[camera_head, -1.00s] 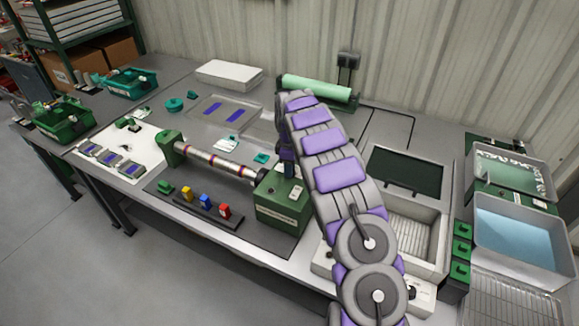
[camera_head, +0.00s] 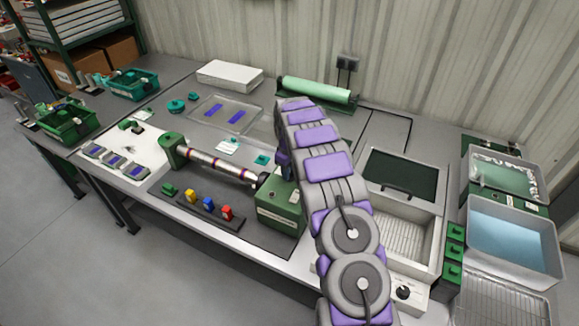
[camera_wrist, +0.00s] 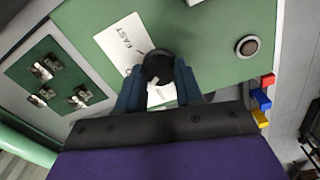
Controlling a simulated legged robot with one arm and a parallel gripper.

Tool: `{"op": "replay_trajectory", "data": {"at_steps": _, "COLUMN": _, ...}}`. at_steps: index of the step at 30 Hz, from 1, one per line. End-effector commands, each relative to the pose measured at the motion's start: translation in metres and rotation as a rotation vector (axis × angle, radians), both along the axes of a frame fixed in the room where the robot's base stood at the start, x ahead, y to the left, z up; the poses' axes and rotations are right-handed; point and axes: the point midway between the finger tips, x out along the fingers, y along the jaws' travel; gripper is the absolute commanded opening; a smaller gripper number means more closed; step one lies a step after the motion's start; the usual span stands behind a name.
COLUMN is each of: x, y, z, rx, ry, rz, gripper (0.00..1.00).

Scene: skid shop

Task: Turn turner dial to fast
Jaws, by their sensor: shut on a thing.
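The turner is a green box (camera_head: 277,211) on the bench with a banded rod (camera_head: 220,166) running left from it. In the wrist view its green top face (camera_wrist: 212,50) carries a white label (camera_wrist: 122,42) reading FAST. A black round dial (camera_wrist: 158,66) sits at the label's edge, between the fingers of my gripper (camera_wrist: 157,84). My gripper is shut on the dial, with a blue finger on each side. The dial's pointer and exact setting are hidden. In the head view my arm covers the gripper and dial.
A round button (camera_wrist: 247,46) sits on the same green face. Yellow, blue and red blocks (camera_head: 209,204) stand in front of the rod. A tray with a wire grid (camera_head: 405,229) and a blue-filled tray (camera_head: 510,236) lie to the right. A mint roll (camera_head: 316,88) is behind.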

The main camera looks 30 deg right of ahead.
Motion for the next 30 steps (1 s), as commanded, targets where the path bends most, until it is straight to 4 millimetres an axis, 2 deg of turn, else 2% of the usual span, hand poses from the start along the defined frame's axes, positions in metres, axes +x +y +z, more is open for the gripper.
{"op": "replay_trajectory", "data": {"at_steps": 1, "x": 0.0022, "y": 0.0002, "z": 0.0048, "rx": -0.001, "ry": -0.007, "rz": -0.041, "gripper": 0.05}}
{"op": "replay_trajectory", "data": {"at_steps": 30, "x": 0.0028, "y": -0.0003, "z": 0.0042, "rx": -0.001, "ry": -0.007, "rz": -0.963, "gripper": 0.05}}
